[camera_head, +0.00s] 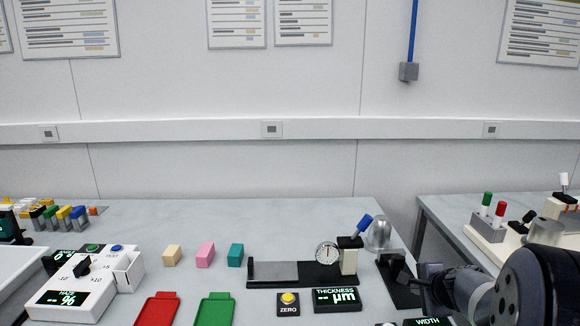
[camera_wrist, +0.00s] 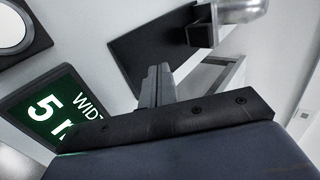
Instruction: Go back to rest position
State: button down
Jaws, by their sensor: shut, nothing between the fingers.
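My gripper (camera_head: 428,284) is at the lower right in the head view, at the end of my dark and grey arm. In the wrist view its fingers (camera_wrist: 156,86) are together with nothing between them. They are in front of a black base plate (camera_wrist: 148,42) that carries a clear domed part (camera_wrist: 238,10). In the head view this domed device (camera_head: 379,234) stands just left of and behind my gripper. A display marked WIDTH (camera_wrist: 55,108) shows a 5 at the left of the wrist view; it is partly cut off at the bottom of the head view (camera_head: 428,321).
A thickness gauge (camera_head: 327,254) with a blue lever stands left of the domed device. Tan (camera_head: 172,255), pink (camera_head: 205,254) and teal (camera_head: 235,254) blocks stand mid-bench. Red (camera_head: 158,309) and green (camera_head: 214,309) trays lie in front. A second bench (camera_head: 440,215) is at the right.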

jog(key=s, duration=0.2)
jog(key=s+b, duration=0.1)
jog(key=s, duration=0.2)
jog(key=shift+s+d+r, duration=0.1)
jog(key=shift+s+r, duration=0.1)
jog(key=shift+s, duration=0.05)
jog(key=p+v, duration=0.1)
jog(key=v, duration=0.8)
jog(key=shift+s, duration=0.2)
jog(key=shift+r+p, duration=0.1)
jog(key=shift+p, duration=0.2)
